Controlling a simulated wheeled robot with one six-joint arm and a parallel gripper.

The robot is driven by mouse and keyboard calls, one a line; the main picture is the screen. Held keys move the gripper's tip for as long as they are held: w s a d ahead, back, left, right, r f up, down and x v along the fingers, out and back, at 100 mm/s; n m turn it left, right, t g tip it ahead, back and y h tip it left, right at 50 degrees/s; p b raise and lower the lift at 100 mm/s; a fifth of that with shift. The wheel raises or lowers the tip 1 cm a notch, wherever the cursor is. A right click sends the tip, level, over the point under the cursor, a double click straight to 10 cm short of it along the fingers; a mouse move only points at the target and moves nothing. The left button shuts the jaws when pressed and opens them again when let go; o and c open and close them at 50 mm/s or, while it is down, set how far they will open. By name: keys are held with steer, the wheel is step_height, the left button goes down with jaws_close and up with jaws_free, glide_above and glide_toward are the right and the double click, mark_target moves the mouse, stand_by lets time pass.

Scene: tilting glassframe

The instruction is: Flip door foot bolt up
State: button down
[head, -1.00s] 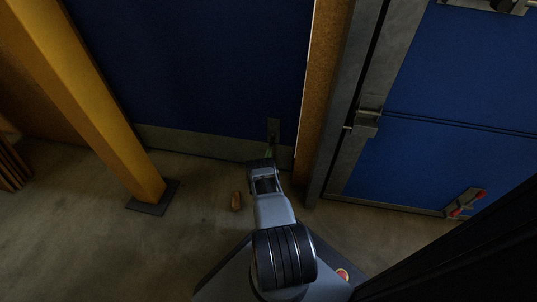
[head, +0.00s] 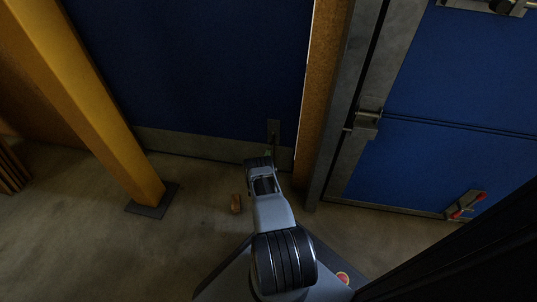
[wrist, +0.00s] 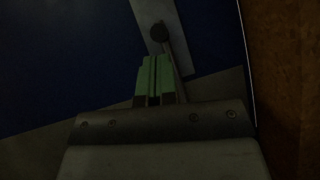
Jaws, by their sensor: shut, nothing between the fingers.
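The door foot bolt (head: 273,129) is a grey metal plate low on the dark blue door (head: 200,65), near its right edge. In the wrist view, its plate (wrist: 174,14) carries a dark round knob (wrist: 159,32) with a thin rod running down from it. My gripper (wrist: 153,64) has green fingers that are shut together and empty. The fingertips appear just below the knob, left of the rod. I cannot tell whether they touch it. In the head view, my gripper (head: 268,154) is mostly hidden by my wrist, just below the plate.
A yellow post (head: 95,105) stands on a dark foot at the left. A brown edge and grey frame (head: 338,110) rise at the right, then another blue door (head: 440,90) with a red-marked fitting (head: 466,204).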

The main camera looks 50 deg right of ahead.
steer(key=f+p+v, duration=0.1)
steer(key=p+v, duration=0.1)
steer(key=v, duration=0.9)
steer(key=shift+w+f, duration=0.25)
steer(key=shift+f, duration=0.1)
steer(key=shift+d, duration=0.15)
steer(key=shift+r, duration=0.1)
